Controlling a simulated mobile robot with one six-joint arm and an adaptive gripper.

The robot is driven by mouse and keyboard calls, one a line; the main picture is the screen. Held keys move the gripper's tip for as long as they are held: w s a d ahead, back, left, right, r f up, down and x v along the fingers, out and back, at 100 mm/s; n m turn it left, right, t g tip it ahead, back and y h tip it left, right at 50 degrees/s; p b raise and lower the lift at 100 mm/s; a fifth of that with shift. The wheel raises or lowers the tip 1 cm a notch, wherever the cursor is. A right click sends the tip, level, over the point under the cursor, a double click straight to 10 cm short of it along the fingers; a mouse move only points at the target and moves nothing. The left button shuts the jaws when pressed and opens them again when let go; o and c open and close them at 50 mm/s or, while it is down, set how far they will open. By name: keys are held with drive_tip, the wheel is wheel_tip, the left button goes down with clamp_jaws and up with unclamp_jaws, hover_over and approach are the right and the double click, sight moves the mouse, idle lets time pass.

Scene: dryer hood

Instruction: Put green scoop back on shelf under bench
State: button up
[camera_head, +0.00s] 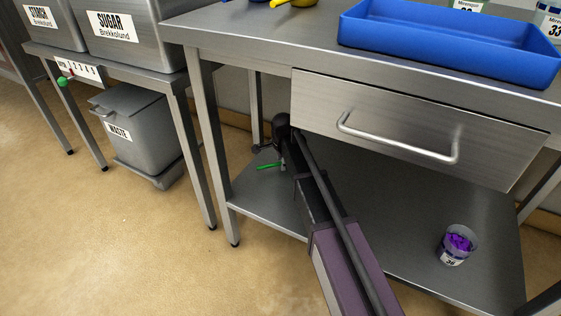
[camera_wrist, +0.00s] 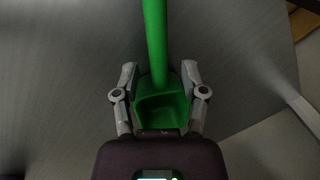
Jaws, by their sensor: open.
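The green scoop (camera_head: 268,166) shows in the head view on the left part of the shelf (camera_head: 400,205) under the bench, partly hidden by my arm. In the wrist view the scoop (camera_wrist: 162,106) lies over the grey shelf surface. Its bowl is between my fingers and its handle points to the top of the picture. My gripper (camera_wrist: 159,72) is open, with one finger on each side of the bowl. The fingers are very close to the bowl's sides; whether they touch it I cannot tell. My gripper is not clearly visible in the head view.
A cup with purple contents (camera_head: 452,246) stands on the shelf's right part. A drawer (camera_head: 400,125) hangs above the shelf. Bench legs (camera_head: 207,150) bound the left side. A blue tray (camera_head: 450,50) is on the bench top. A waste bin (camera_head: 140,125) stands under the left table.

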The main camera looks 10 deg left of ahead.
wheel_tip(320, 180, up, 11)
drive_tip(key=s+p, duration=0.2)
drive_tip(key=p, duration=0.8)
drive_tip(key=shift+d, duration=0.3)
idle(0.5)
drive_tip(key=s+d+n+g, duration=0.1)
drive_tip(key=s+d+n, duration=0.5)
drive_tip(key=s+d, duration=0.4)
drive_tip(key=s+d+n+g, duration=0.1)
drive_tip(key=s+d+n, duration=0.6)
drive_tip(key=s+d, duration=0.4)
drive_tip(key=d, duration=0.6)
drive_tip(key=shift+d+f+h, duration=0.2)
drive_tip(key=shift+d+h, duration=0.05)
drive_tip(key=shift+h, duration=0.05)
drive_tip(key=shift+s, duration=0.25)
